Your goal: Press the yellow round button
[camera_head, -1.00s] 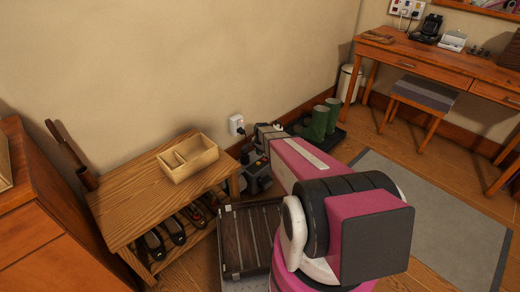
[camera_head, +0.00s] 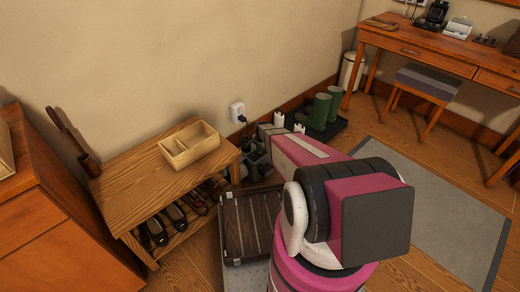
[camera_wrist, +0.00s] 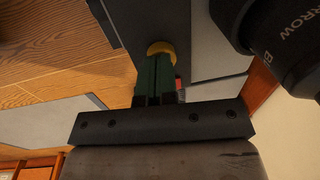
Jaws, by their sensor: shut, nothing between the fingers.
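A small yellow rounded thing (camera_wrist: 160,47), probably the button, shows in the wrist view just beyond my fingertips. Its lower part is hidden by the narrow dark and green shapes in front of it, and I cannot tell whether my gripper touches it. My gripper (camera_wrist: 156,70) is shut and empty, pointing up in that view, with its dark mounting bar across the lower middle. In the head view my arm reaches toward a dark appliance (camera_head: 256,165) on the floor by the wall. The button cannot be made out there.
A wall outlet (camera_head: 237,112) with a plug is above the appliance. A wooden shoe bench (camera_head: 135,190) with a divided box (camera_head: 189,146) stands left. Green boots (camera_head: 320,110) stand just right of my arm's end. A dark case (camera_head: 248,225) lies in front. A grey rug (camera_head: 440,205) is right.

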